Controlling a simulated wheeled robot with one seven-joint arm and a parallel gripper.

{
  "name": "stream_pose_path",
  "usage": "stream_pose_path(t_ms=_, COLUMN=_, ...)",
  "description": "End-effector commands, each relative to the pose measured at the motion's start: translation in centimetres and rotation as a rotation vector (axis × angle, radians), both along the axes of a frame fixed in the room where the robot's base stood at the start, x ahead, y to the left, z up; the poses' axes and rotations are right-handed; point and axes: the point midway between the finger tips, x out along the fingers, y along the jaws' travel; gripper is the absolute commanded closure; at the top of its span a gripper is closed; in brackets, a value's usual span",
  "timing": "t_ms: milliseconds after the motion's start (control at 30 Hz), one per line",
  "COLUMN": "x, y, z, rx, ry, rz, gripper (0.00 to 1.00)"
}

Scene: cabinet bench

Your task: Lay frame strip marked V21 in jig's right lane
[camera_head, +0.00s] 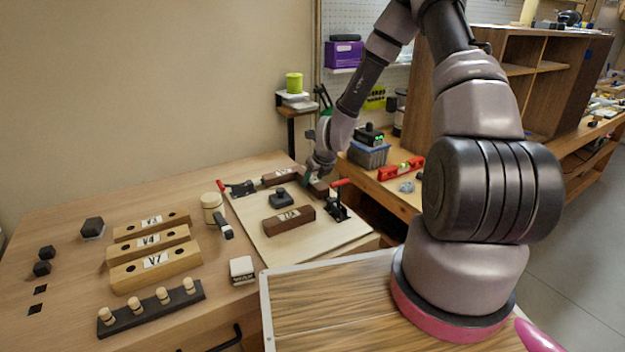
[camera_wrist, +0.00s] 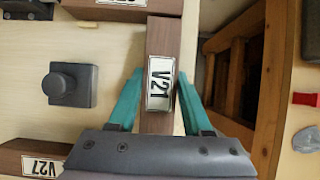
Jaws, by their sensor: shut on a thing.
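My gripper (camera_head: 314,176) (camera_wrist: 160,103) is shut on the dark brown strip marked V21 (camera_wrist: 161,60), with a teal finger on either side of its label. In the head view the held strip (camera_head: 319,189) is partly hidden by the gripper. It is at the right side of the pale jig board (camera_head: 330,236). Two brown strips lie on the board: one at the back (camera_head: 281,176) and one at the front (camera_head: 289,219), marked V27 (camera_wrist: 38,167). V21 runs crosswise to them, its far end close to the back strip. I cannot tell whether V21 touches the board.
A dark knobbed block (camera_head: 281,199) (camera_wrist: 70,85) stands mid-board. Red-handled clamps stand at the left (camera_head: 240,189) and right (camera_head: 338,205) of the board. Yellowish strips V3, V4 and V7 (camera_head: 155,262) lie left. A red level (camera_head: 401,169) lies on the right bench.

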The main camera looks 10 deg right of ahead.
Motion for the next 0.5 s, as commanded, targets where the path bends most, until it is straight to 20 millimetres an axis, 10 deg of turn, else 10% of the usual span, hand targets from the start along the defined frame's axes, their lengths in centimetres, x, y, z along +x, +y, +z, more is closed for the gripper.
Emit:
stream_pose_path(t_ms=167, x=0.00, y=-0.01, z=-0.17, rx=0.000, ry=0.000, rz=0.000, gripper=1.00)
stream_pose_path(t_ms=200, x=-0.02, y=-0.01, z=-0.18, rx=0.000, ry=0.001, rz=0.000, gripper=0.35)
stream_pose_path(t_ms=267, x=-0.03, y=-0.04, z=-0.19, rx=0.000, ry=0.001, rz=-0.001, gripper=0.16)
stream_pose_path(t_ms=500, x=0.01, y=-0.28, z=-0.26, rx=-0.002, ry=0.001, rz=-0.005, gripper=0.16)
